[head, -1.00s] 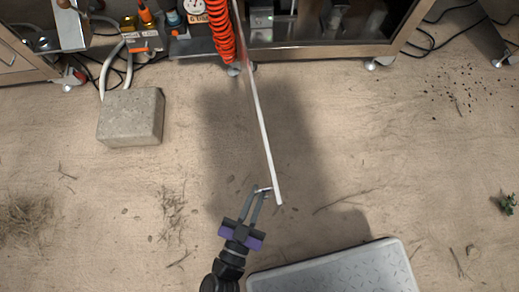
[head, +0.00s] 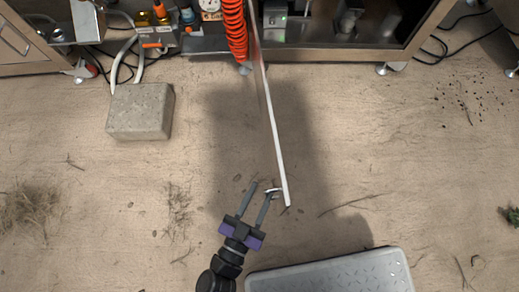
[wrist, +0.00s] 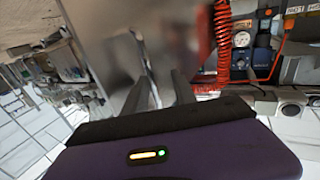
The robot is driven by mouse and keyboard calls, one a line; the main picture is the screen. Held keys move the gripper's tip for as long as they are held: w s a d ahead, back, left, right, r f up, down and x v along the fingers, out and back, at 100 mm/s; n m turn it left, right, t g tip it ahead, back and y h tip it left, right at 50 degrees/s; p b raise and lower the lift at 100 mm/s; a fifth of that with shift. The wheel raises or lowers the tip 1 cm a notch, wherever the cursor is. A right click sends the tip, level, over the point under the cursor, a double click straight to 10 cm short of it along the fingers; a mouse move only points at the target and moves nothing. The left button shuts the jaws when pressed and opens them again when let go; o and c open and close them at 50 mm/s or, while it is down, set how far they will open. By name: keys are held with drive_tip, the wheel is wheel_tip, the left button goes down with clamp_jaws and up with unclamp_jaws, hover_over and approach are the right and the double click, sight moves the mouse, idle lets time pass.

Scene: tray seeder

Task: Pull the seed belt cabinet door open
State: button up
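The seed belt cabinet door (head: 277,145) shows nearly edge-on from above as a long thin pale strip. It stands swung out from the cabinet (head: 340,56), roughly square to its front, and the cabinet's inside shows to the right. A small pale handle (head: 273,190) sticks out to the left near the door's free end. My gripper (head: 260,189) is open, its fingers spread, just left of the door's free end. The right fingertip is at the handle; I cannot tell whether they touch. In the wrist view a grey door surface (wrist: 108,55) lies beyond the fingers.
A concrete block (head: 140,112) lies on the floor at left. A grey textured platform (head: 330,275) is at the bottom. A coiled red hose (head: 235,30) hangs by the door's hinge end. Floor right of the door is mostly clear, with twigs.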

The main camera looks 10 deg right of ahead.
drive_tip(key=p+v, duration=0.1)
drive_tip(key=v, duration=0.7)
idle(0.5)
drive_tip(key=s+d+r+n+y, duration=0.2)
drive_tip(key=s+d+r+y, duration=0.1)
drive_tip(key=d+r, duration=0.3)
drive_tip(key=s+d+r+n+y, duration=0.1)
drive_tip(key=s+d+r+y, duration=0.25)
drive_tip(key=d, duration=0.45)
drive_tip(key=w+d+r+n+y, duration=0.2)
drive_tip(key=d+r+n+y, duration=0.2)
drive_tip(key=d+r, duration=0.55)
wheel_tip(320, 180, up, 36)
drive_tip(key=a+p, duration=0.1)
drive_tip(key=p, duration=3.4)
drive_tip(key=shift+s+a+r+p, duration=0.2)
drive_tip(key=shift+s+a+p, duration=0.05)
drive_tip(key=shift+a+p, duration=0.05)
